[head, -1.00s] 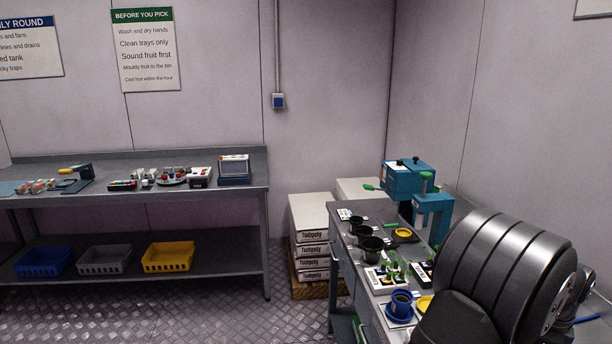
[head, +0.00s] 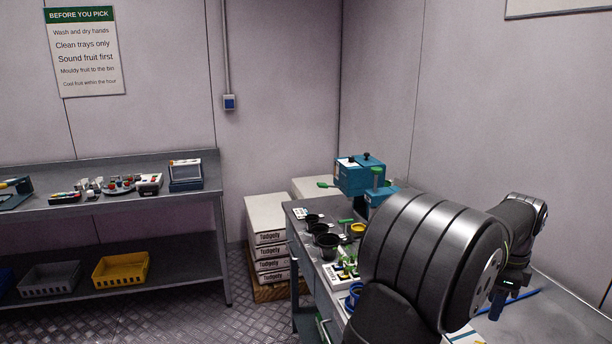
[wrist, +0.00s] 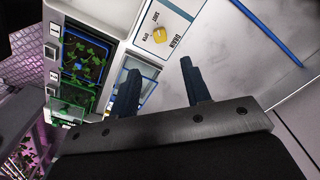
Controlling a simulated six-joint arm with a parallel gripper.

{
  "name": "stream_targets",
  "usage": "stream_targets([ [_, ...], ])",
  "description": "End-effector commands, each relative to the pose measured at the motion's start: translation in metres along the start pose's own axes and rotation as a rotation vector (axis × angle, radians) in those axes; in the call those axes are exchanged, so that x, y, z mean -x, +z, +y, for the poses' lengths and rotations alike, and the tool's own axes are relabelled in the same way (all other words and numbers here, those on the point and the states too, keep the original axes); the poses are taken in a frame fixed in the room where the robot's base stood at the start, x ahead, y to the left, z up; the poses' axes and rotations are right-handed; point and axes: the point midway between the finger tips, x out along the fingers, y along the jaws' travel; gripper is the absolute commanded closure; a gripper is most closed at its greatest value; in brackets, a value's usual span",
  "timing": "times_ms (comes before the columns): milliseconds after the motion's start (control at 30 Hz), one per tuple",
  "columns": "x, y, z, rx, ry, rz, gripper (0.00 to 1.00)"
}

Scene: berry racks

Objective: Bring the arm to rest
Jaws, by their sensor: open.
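My gripper (wrist: 158,88) shows in the wrist view with its two dark fingers apart and nothing between them. It points toward a white surface and a white panel with a yellow knob (wrist: 159,35) and the words "DRAIN", "OPEN" and "SHUT". In the head view my arm is bent over the right-hand bench, and my gripper (head: 497,303) is at the lower right, partly seen. Whether it touches anything there is hard to tell, but no object is seen in it.
The right-hand bench (head: 302,222) holds black pots (head: 326,244), a teal machine (head: 360,175) and a blue cup (head: 354,291). A blue rod (head: 520,301) lies right of my arm. Stacked boxes (head: 268,220) stand beyond. The left bench (head: 130,205) carries small items, with a yellow crate (head: 121,270) below.

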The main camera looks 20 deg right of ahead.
Motion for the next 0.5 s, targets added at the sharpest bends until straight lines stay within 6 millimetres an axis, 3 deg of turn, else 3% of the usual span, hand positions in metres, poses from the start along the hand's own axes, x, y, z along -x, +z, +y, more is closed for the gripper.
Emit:
stream_targets([
  [500, -0.106, 0.000, 0.001, 0.000, 0.004, -0.001, 0.56],
])
